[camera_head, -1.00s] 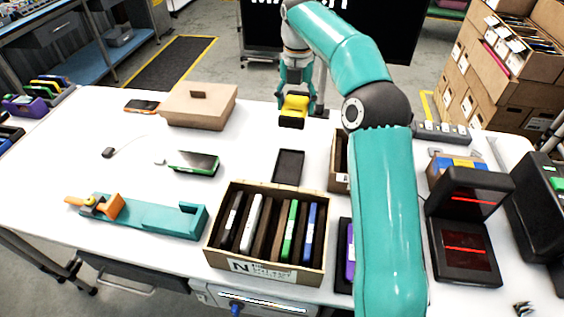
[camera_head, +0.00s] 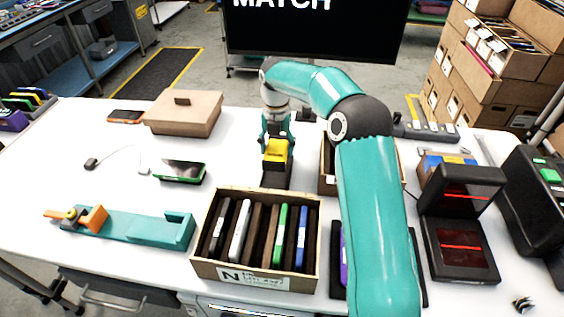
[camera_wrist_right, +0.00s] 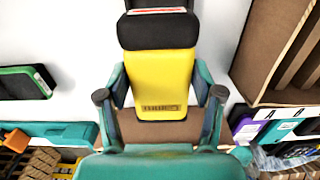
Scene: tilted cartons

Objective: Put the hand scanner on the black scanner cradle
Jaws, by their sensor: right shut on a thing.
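The hand scanner (camera_head: 277,155) is yellow with a black head. My right gripper (camera_head: 277,141) is shut on it. In the right wrist view, the yellow body of the scanner (camera_wrist_right: 160,80) sits between the fingers (camera_wrist_right: 160,98), with its black head pointing up the picture. A dark flat piece, which looks like the black scanner cradle (camera_head: 276,181), shows just below the scanner in the head view, behind the slotted carton. The scanner hides part of it, and I cannot tell whether they touch. My left gripper is not in view.
An open carton (camera_head: 240,270) of upright thin devices stands in front. Another carton (camera_head: 327,178) is close on the right. A phone (camera_head: 180,171), a teal holder (camera_head: 140,226) and a lidded box (camera_head: 184,115) lie left. Black scanning stands (camera_head: 460,245) are at right.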

